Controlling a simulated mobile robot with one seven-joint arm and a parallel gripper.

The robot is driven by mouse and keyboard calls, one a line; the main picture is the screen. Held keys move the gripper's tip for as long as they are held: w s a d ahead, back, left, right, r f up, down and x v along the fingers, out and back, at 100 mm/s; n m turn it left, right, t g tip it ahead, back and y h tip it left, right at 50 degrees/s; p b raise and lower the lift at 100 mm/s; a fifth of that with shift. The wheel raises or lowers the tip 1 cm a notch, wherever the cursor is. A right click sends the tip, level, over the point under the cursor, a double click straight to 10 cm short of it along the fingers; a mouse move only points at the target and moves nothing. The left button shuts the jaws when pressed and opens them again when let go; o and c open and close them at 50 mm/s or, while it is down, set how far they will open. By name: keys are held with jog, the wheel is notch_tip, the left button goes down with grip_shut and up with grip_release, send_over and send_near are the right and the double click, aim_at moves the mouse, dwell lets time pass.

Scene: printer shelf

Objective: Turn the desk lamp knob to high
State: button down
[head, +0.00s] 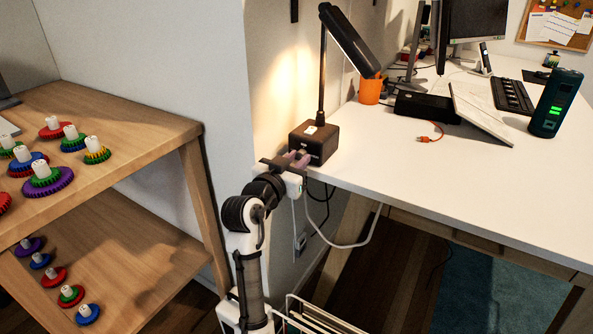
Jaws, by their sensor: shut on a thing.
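The desk lamp (349,42) stands at the back left corner of the white desk, with a dark head on a thin post and a black box base (315,141). Its head is lit and throws warm light on the wall. My gripper (300,158) is at the front left side of the base, shut on the lamp knob, which is mostly hidden between the fingers. A small pinkish-purple part shows there. The knob's setting cannot be read from this view.
The white desk (420,180) holds an orange cup (370,90), a black box (427,106), a keyboard (512,96) and a dark cylinder with green lights (556,103). A wooden shelf (130,157) with colored gears stands left. A wire rack (310,318) is below my arm.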

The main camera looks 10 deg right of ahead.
jog(key=shift+f+m+b, duration=0.1)
jog(key=shift+m+b, duration=0.8)
jog(key=shift+m, duration=0.2)
jog(key=c, duration=1.2)
grip_release()
jog(key=shift+c, duration=0.2)
jog(key=shift+s+a, duration=0.1)
jog(key=shift+s, duration=0.05)
